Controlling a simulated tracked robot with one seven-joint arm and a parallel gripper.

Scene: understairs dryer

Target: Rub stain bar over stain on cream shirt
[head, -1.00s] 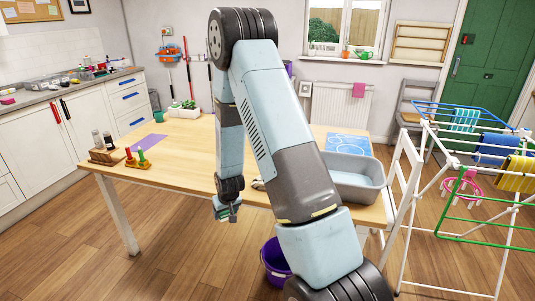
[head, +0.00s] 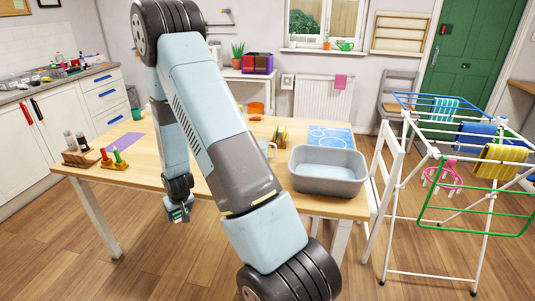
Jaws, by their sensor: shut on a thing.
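My gripper (head: 179,214) hangs beside the front edge of the wooden table (head: 226,205), left of the middle, with its tip pointing down. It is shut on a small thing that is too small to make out. I cannot make out the stain bar. No cream shirt or stain shows in the head view; my arm covers the middle of the table.
A grey basin (head: 328,184) and a blue mat (head: 333,137) are on the table's right. A white mug (head: 268,150) stands near the middle. Small racks (head: 82,157) and a purple mat (head: 121,145) are at left. A drying rack (head: 460,165) stands to the right.

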